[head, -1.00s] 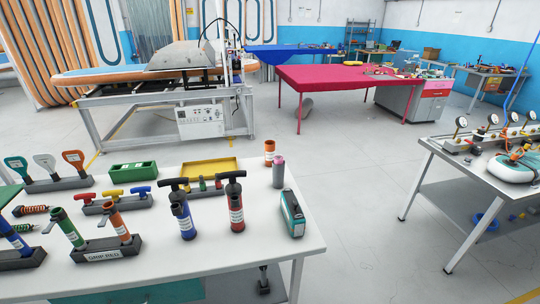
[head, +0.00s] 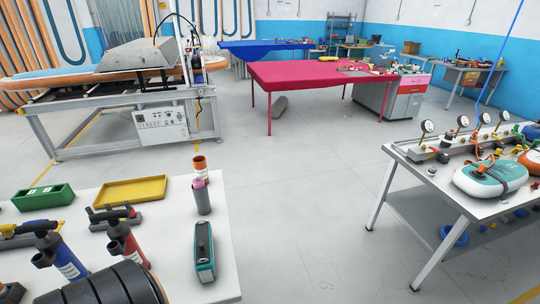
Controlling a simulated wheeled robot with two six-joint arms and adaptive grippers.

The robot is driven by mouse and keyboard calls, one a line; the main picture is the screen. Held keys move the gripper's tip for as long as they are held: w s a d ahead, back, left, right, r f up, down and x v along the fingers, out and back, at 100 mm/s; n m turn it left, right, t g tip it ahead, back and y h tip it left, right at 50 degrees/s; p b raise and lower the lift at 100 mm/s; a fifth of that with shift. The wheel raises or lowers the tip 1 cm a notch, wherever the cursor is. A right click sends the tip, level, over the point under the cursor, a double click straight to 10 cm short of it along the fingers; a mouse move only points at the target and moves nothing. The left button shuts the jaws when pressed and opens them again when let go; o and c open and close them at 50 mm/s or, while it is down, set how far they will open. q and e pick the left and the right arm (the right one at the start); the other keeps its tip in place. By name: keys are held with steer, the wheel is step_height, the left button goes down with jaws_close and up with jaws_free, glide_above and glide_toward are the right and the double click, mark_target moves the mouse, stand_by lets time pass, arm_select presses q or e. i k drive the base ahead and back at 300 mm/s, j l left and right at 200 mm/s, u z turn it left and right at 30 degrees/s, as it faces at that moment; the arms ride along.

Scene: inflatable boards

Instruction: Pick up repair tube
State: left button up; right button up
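Two small upright cylinders stand near the back right corner of the white table. One is an orange tube (head: 200,167) with a white label. The other, just in front of it, is a grey tube (head: 202,199) with a pink top. I cannot tell which of them is the repair tube. Nothing touches either one. A dark, banded rounded part, apparently of my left arm, shows at the bottom left and covers part of the table. Neither gripper's fingers are in view.
The white table (head: 222,262) also bears a teal-and-black device (head: 204,250), a blue pump (head: 62,258), a red pump (head: 125,243), a yellow tray (head: 132,191) and a green box (head: 42,197). A gauge bench (head: 405,152) stands right. Open floor lies between.

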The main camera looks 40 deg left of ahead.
mark_target(200, 168)
steer(key=i+l, duration=0.2)
steer(key=i, duration=0.35)
steer(key=i+l, duration=0.2)
steer(key=i, duration=0.35)
steer(key=i+j+u, duration=0.1)
steer(key=u, duration=0.35)
steer(key=i+u, duration=0.25)
steer(key=u, duration=0.2)
steer(key=i+u, duration=0.2)
steer(key=u, duration=0.25)
steer(key=i+l+u, duration=0.15)
steer(key=u, duration=0.25)
steer(key=i+l+u, duration=0.15)
steer(key=u, duration=0.3)
steer(key=i+l+u, duration=0.1)
steer(key=i+u, duration=0.2)
steer(key=u, duration=0.2)
steer(key=i+l+u, duration=0.25)
steer(key=u, duration=0.25)
steer(key=i+l+u, duration=0.25)
steer(key=u, duration=0.25)
steer(key=i+l+u, duration=0.15)
steer(key=l+u, duration=0.85)
steer(key=i+l+u, duration=0.1)
steer(key=l, duration=0.2)
